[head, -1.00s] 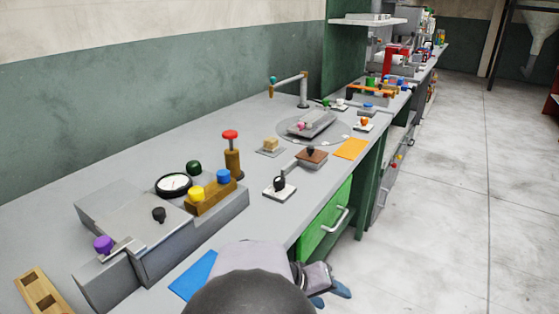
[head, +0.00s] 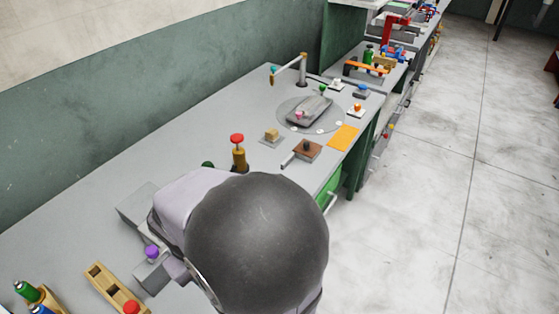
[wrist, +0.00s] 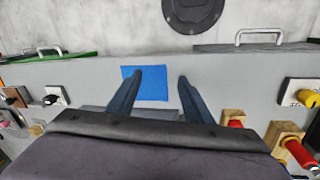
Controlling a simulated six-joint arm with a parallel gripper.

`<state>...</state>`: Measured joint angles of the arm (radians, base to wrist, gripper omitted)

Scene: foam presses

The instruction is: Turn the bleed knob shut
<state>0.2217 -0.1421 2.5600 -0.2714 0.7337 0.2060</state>
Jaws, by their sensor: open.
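Nothing is labelled, so I cannot tell for sure which part is the bleed knob. A black knob on a white plate (wrist: 54,96) shows at the left of the wrist view. A purple knob (head: 152,253) shows on the left of the grey press in the head view. My gripper (wrist: 160,77) is open and empty over the bench, its two dark fingers apart around a blue sheet (wrist: 150,88) lying below. It touches no knob. In the head view my arm hides the gripper and most of the press, including its gauge.
A yellow knob on a plate (wrist: 309,97) and red-topped parts in wooden holders (wrist: 292,145) are at the wrist view's right. A red-topped post (head: 238,150) stands beyond my arm. A wooden rack (head: 108,283) lies at lower left. The bench's back left is bare.

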